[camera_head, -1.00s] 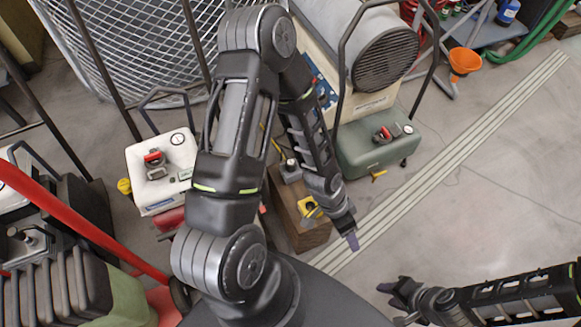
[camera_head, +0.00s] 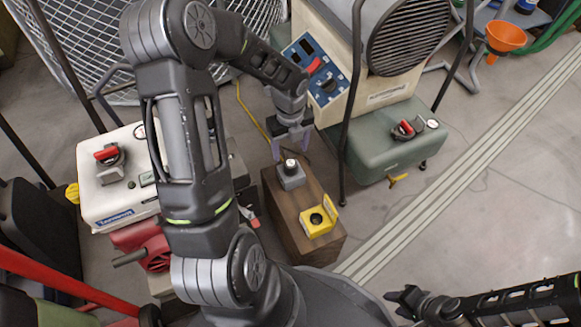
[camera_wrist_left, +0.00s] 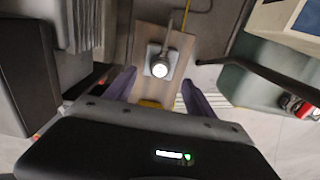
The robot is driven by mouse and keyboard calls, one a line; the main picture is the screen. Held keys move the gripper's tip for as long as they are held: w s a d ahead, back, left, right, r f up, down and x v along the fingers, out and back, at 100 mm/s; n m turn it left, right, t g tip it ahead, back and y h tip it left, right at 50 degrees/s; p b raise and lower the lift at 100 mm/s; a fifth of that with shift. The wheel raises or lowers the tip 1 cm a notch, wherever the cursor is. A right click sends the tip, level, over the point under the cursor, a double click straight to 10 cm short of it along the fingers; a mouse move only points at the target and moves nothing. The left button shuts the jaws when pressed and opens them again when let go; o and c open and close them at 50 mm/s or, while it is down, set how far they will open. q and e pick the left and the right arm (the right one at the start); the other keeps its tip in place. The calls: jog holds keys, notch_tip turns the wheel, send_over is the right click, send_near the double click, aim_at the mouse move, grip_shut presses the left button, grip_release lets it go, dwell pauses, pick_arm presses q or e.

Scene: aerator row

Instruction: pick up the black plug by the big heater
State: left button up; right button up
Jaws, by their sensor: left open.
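A green tank (camera_head: 380,150) and the heater's dark frame tube (camera_head: 350,110) are close on the right. A white machine (camera_head: 118,190) stands left.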

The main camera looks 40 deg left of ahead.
aim_at(291, 162)
pick_arm(q)
jog(key=shift+f+b, duration=0.55)
jog(key=shift+f, duration=0.8)
notch_tip(291, 162, down, 5)
jog(key=b, duration=0.3)
jog(key=shift+d+f, duration=0.1)
grip_shut()
